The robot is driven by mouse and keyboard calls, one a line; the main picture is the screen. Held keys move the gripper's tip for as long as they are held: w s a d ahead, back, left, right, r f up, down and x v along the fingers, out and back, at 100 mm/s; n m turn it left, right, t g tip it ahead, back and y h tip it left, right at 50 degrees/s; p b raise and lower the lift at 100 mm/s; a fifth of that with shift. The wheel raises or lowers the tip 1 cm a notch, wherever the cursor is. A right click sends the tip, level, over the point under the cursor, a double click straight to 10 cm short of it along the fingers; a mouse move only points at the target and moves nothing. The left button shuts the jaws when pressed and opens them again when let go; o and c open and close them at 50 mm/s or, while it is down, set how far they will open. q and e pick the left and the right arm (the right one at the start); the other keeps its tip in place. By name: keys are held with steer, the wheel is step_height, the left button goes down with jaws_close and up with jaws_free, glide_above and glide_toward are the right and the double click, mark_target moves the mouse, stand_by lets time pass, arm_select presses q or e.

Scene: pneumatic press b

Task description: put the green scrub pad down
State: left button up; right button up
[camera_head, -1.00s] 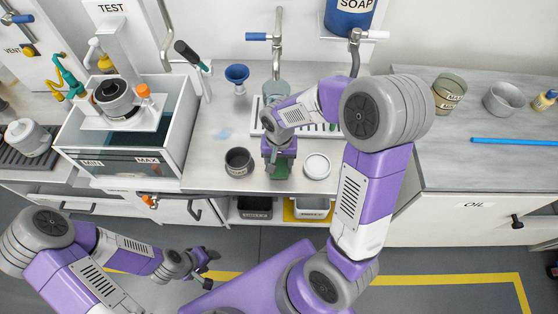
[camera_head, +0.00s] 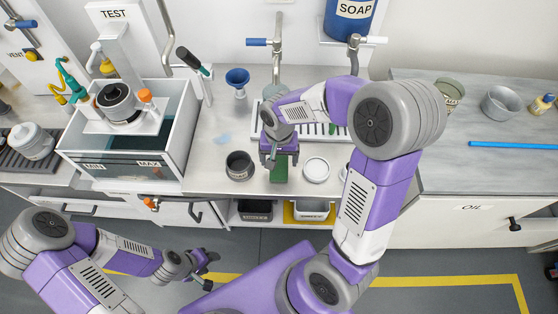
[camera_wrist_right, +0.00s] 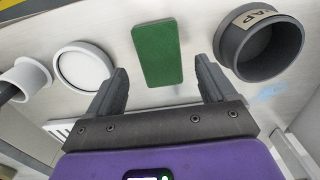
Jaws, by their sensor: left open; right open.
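The green scrub pad (camera_head: 280,172) is near the front edge of the metal counter, between a dark cup and a white round lid. In the right wrist view the pad (camera_wrist_right: 157,52) is seen broad side on, in the gap ahead of the fingers; it appears to lie on the counter. My right gripper (camera_head: 271,160) is open and empty, just behind the pad in the head view. Its spread fingers show in the right wrist view (camera_wrist_right: 160,78), clear of the pad's sides. My left gripper (camera_head: 208,268) is open and empty, low over the floor in front of the counter.
The dark cup (camera_head: 239,166) and white lid (camera_head: 316,170) flank the pad closely. A drain rack (camera_head: 318,131) lies behind, partly hidden by my right arm. A water tank (camera_head: 125,163) stands left. The blue funnel (camera_head: 237,77) stands at the back.

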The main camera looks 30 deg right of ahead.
mark_target(279, 167)
step_height(279, 167, up, 8)
steer(key=p, duration=0.2)
steer(key=shift+r, duration=0.25)
steer(key=shift+f, duration=0.1)
